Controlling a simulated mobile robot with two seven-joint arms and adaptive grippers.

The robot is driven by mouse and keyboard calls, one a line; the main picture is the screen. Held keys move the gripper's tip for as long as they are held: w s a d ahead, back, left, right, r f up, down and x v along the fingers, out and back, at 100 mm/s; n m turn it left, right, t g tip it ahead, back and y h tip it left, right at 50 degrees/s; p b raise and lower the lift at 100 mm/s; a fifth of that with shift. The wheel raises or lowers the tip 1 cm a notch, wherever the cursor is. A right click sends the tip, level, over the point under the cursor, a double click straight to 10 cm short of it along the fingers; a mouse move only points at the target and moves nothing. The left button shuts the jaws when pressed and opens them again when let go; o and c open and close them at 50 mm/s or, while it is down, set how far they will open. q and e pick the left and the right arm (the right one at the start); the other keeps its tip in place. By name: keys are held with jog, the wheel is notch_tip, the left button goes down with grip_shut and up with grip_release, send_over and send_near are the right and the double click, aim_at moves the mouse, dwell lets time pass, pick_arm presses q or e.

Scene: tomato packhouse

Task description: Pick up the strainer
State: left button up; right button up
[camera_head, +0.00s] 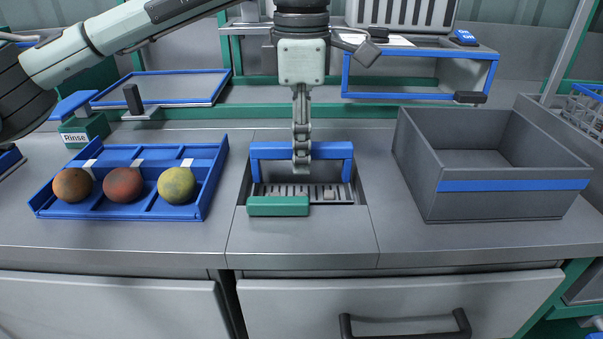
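The strainer is a slotted grey tray with an upright blue handle (268,151); it sits in a recess in the middle of the counter. My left gripper (301,168) points straight down at the middle of the handle's top bar. Its fingers overlap the bar and are seen edge-on, one in line with the other. I cannot tell whether they are closed on the bar. My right gripper is out of view.
A green block (278,206) lies at the recess's front edge. A blue tray (131,213) with three round fruits stands left, near a green box marked Rinse (85,133). A grey bin (490,205) with a blue band stands right. A raised shelf (416,96) runs behind.

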pick_arm(q)
grip_shut()
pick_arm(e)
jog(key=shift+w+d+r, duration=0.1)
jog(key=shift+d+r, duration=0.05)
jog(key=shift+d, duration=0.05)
pick_arm(q)
jog(key=shift+r, duration=0.2)
jog(key=shift+r, duration=0.65)
notch_tip(320, 180, up, 3)
jog(key=shift+f, duration=0.2)
jog(key=s+a+r+b, duration=0.1)
jog(key=s+a+r, duration=0.5)
jog(key=s, duration=0.4)
jog(key=shift+r, duration=0.4)
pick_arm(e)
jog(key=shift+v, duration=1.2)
